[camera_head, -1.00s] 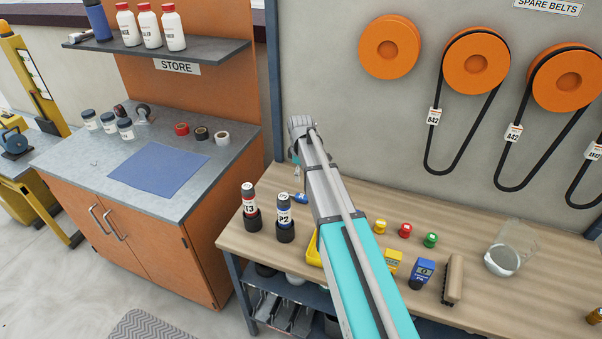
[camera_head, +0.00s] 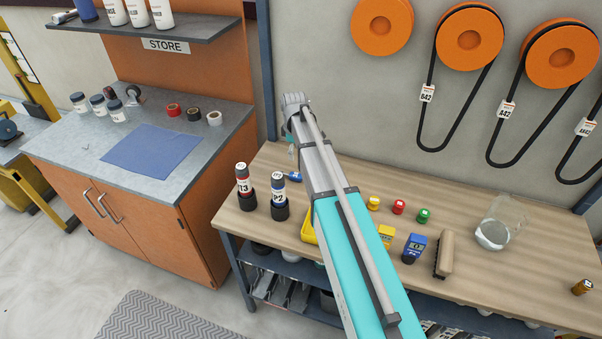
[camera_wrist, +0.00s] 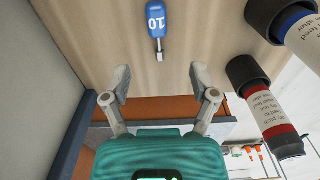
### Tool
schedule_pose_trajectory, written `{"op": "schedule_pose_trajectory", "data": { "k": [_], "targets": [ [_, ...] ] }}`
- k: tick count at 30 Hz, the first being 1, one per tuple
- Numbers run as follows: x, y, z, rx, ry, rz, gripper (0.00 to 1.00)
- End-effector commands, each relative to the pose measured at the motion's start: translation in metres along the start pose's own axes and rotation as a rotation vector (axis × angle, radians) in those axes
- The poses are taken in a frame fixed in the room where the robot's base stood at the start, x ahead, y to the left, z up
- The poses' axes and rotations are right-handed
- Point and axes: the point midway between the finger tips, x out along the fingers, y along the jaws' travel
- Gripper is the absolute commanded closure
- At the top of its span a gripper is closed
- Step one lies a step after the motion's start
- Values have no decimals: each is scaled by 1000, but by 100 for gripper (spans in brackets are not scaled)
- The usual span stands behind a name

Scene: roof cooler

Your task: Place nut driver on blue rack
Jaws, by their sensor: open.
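The nut driver, with a blue handle marked 10 and a short metal shaft, lies on the wooden bench in the wrist view (camera_wrist: 155,20). In the head view its blue handle (camera_head: 295,176) shows beside my arm, partly hidden by it. My gripper (camera_wrist: 161,82) is open and empty, its two fingers spread a little short of the shaft's tip, not touching it. In the head view my arm reaches over the bench and largely hides the gripper.
Two labelled bottles in dark holders, one red-banded (camera_head: 244,183) and one blue-banded (camera_head: 279,194), stand close by the driver. Coloured caps, a blue meter (camera_head: 414,248), a brush (camera_head: 445,254) and a glass beaker (camera_head: 497,226) are to the right. A blue mat (camera_head: 152,150) lies on the left counter.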

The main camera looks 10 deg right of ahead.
Motion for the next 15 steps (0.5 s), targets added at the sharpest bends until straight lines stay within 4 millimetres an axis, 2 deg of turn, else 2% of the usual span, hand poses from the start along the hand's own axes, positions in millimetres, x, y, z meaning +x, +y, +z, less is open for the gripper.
{"op": "schedule_pose_trajectory", "data": {
  "k": [5,15],
  "targets": [
    [0,-33,19,117,0,0,24],
    [0,-136,80,567,-1,1,24]
  ]
}}
